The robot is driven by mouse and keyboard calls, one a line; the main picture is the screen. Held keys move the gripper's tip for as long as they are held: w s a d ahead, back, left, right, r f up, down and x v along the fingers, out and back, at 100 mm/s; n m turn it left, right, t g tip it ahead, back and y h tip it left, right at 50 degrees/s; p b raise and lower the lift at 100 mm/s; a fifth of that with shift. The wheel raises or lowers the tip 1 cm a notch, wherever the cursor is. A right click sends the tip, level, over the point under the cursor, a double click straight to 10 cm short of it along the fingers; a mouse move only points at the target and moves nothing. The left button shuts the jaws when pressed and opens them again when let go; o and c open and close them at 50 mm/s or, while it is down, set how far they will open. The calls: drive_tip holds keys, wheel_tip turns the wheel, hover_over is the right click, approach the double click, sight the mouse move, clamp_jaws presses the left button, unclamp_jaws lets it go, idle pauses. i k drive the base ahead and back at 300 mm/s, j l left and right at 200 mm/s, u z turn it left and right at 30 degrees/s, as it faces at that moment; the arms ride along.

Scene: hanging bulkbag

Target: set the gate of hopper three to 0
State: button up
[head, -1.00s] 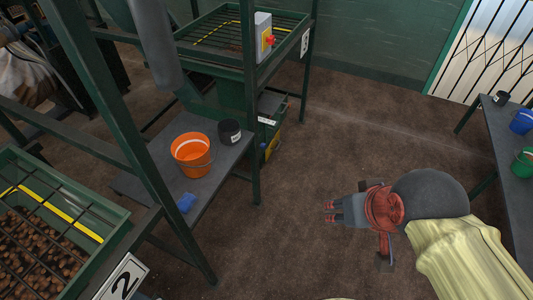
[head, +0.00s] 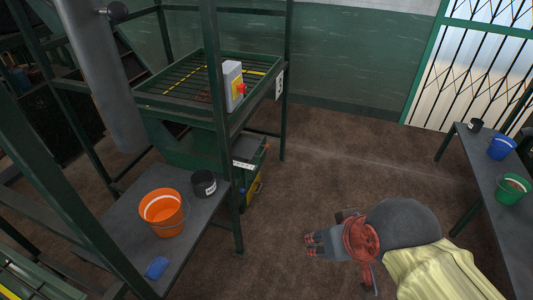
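Hopper three (head: 180,112) stands at upper centre-left in the head view, a green hopper with a barred top and yellow stripes. Its white plate (head: 279,84) reads 3. Below it is a dark green outlet box with a white marked strip (head: 244,165) and a yellow part (head: 255,188). The gate's exact position is too small to read. My gripper (head: 308,244), with reddish fingertips, is over open floor, to the right of and nearer than the outlet, touching nothing. Its finger gap is unclear.
A grey bench (head: 195,235) at left holds an orange bucket (head: 162,212), a black tub (head: 204,184) and a blue block (head: 156,267). A right-hand table (head: 480,165) holds blue (head: 501,148) and green (head: 514,188) buckets. Floor between is clear.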

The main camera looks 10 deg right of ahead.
sight(243, 148)
drive_tip(key=i+l+z, duration=0.1)
drive_tip(key=z, duration=0.25)
drive_tip(key=i+z, duration=0.1)
drive_tip(key=z, duration=0.25)
drive_tip(key=i+z, duration=0.15)
drive_tip(key=z, duration=0.15)
drive_tip(key=i, duration=4.15)
drive_tip(key=i+l+u, duration=0.1)
drive_tip(key=i+u, duration=0.25)
drive_tip(key=i+l+u, duration=0.15)
drive_tip(key=i+u, duration=0.25)
drive_tip(key=i+l+u, duration=0.35)
drive_tip(key=k+j+u, duration=0.1)
drive_tip(key=u, duration=2.45)
